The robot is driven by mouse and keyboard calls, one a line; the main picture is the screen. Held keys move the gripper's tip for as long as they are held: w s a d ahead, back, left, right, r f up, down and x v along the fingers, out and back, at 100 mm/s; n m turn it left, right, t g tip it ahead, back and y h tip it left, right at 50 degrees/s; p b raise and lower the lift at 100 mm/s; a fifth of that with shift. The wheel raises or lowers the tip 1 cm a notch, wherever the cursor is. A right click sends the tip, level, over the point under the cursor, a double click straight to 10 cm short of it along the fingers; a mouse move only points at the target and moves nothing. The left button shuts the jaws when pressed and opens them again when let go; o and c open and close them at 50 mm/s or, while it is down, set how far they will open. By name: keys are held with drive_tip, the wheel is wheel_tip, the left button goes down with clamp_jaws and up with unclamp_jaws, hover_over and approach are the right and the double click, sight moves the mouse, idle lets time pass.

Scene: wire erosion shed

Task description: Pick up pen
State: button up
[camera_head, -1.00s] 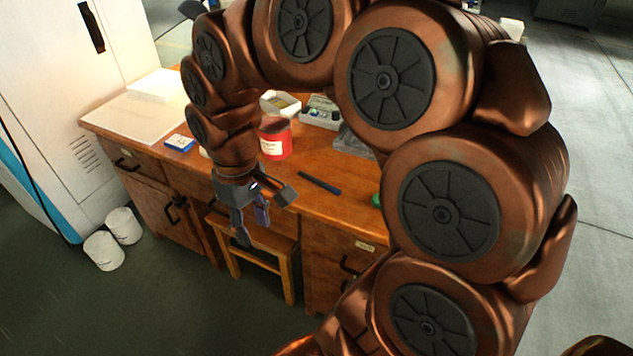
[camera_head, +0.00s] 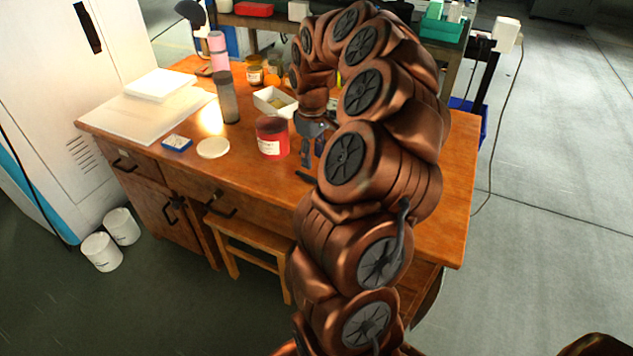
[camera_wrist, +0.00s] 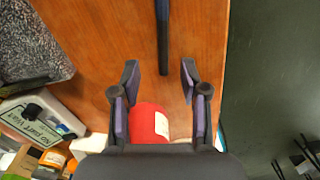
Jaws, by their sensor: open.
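The pen (camera_wrist: 163,38) is a thin dark blue and black stick on the wooden table (camera_head: 262,184). In the wrist view it runs in from the top edge, and its near end lies between my open fingertips. In the head view only a short dark end of the pen (camera_head: 305,177) shows; my arm hides the rest. My gripper (camera_wrist: 160,78) is open and empty, with one finger on either side of the pen's line. In the head view my gripper (camera_head: 311,158) points down over the table, just above the pen. I cannot tell the exact height.
A red jar (camera_head: 272,140) stands close left of my gripper; it also shows between the fingers' bases in the wrist view (camera_wrist: 143,121). A white lid (camera_head: 213,148), a blue box (camera_head: 176,143), a dark cylinder (camera_head: 228,100) and a white tray (camera_head: 262,103) lie further left and back.

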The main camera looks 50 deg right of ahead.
sight(313, 178)
drive_tip(key=f, duration=0.6)
drive_tip(key=shift+s+a+p, duration=0.2)
drive_tip(key=shift+a+p, duration=0.05)
drive_tip(key=shift+p, duration=0.15)
drive_tip(key=shift+f, duration=0.3)
drive_tip(key=shift+c, duration=0.4)
clamp_jaws()
